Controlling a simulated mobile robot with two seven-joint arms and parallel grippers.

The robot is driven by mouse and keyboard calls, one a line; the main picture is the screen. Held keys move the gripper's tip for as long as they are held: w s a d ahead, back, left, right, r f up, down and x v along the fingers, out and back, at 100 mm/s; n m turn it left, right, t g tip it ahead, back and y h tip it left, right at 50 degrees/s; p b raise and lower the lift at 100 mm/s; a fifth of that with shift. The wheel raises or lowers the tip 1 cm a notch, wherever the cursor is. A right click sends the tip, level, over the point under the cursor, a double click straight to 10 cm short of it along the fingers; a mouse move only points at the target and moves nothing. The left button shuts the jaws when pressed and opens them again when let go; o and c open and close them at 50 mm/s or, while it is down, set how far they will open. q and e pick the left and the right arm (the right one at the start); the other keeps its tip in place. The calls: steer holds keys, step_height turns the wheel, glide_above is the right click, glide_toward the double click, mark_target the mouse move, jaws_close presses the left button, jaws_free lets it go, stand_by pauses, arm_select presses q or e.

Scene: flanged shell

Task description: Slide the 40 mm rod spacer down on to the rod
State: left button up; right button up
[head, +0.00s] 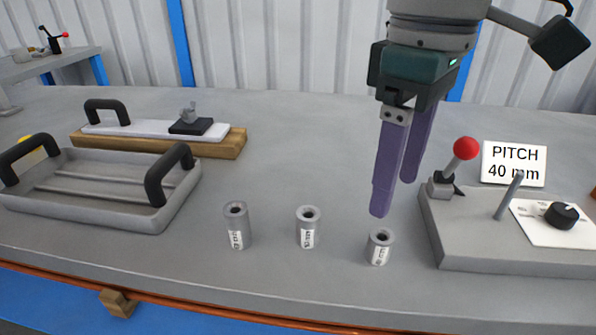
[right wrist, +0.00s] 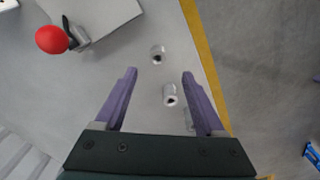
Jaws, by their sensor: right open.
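Three grey hollow cylindrical spacers stand upright on the bench in the head view: a tall one (head: 236,228), a middle one (head: 308,230) and a short one (head: 379,249). Their white labels are too small to read, so I cannot tell which is 40 mm. The bare, slightly tilted rod (head: 508,196) rises from a grey fixture block (head: 470,258) at right. My right gripper (head: 394,195) is open and empty, pointing down above and behind the short spacer. In the right wrist view, the short spacer (right wrist: 157,57) and middle spacer (right wrist: 170,95) show between or beyond the fingers (right wrist: 159,75).
A handled grey tray (head: 100,212) and a wooden board with a white plate (head: 215,148) lie at left.

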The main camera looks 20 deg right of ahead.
mark_target(382, 239)
steer(key=f+b, duration=0.2)
steer(key=f, duration=0.3)
steer(key=f+b, duration=0.1)
steer(key=f, duration=0.4)
steer(key=shift+w+d+b, duration=0.15)
steer(key=shift+w+b, duration=0.05)
steer(key=shift+b, duration=0.2)
jaws_close()
